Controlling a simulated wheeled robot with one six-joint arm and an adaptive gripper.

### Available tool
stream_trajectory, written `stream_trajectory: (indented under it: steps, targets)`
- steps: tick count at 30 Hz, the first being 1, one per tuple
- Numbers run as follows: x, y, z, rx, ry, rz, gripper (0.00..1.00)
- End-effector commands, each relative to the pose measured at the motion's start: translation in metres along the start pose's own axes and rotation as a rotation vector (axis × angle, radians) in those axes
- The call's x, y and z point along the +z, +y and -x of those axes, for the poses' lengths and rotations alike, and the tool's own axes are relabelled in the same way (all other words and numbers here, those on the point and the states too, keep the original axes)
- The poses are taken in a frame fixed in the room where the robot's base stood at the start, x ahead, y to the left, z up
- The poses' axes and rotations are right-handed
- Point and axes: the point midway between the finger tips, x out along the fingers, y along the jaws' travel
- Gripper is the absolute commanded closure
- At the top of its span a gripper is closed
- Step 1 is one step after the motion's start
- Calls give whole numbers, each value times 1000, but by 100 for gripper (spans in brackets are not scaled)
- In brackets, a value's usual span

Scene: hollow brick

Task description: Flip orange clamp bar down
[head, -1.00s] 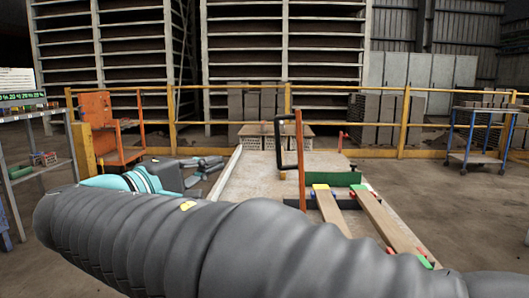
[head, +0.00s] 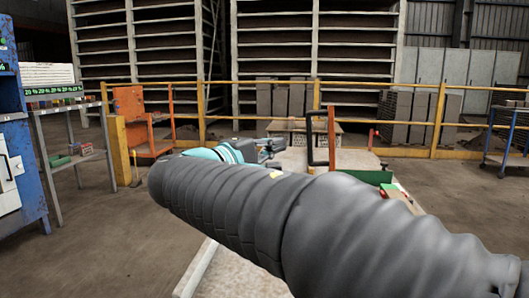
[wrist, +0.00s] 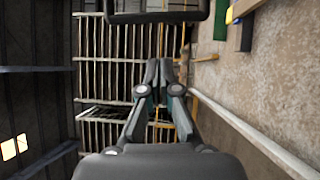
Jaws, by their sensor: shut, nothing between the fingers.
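The orange clamp bar (head: 332,136) stands upright on the work table in the head view. A black loop handle (head: 311,138) is beside it on its left. My gripper (head: 272,147) is just left of the handle in the picture, partly hidden behind my own arm. In the wrist view my gripper (wrist: 158,64) has its fingertips together with nothing between them. A dark rounded bar (wrist: 158,15) crosses the top of the wrist view, apart from the fingertips; I cannot tell surely that it is the handle. The bar's foot is hidden by my arm.
The work table (head: 215,270) lies mostly behind my arm, with a green block (head: 365,177) on it. A yellow railing (head: 220,118) runs behind. A grey shelf (head: 75,160) and a blue cabinet (head: 12,150) stand left. Floor between them and the table is clear.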

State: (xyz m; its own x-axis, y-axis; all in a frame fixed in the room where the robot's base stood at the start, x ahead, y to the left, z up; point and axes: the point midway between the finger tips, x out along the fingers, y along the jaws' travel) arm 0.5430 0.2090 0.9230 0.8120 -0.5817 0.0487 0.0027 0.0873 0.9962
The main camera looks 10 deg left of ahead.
Motion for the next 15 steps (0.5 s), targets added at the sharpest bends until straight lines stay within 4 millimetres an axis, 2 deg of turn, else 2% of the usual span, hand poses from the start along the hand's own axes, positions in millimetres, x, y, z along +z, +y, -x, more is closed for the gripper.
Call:
stream_trajectory:
  steps: [1,6,15]
  targets:
    - [1,0,-10,0,-4,0,100]
    - [19,0,-25,-1,-2,-1,100]
    - [29,0,-35,-1,0,0,100]
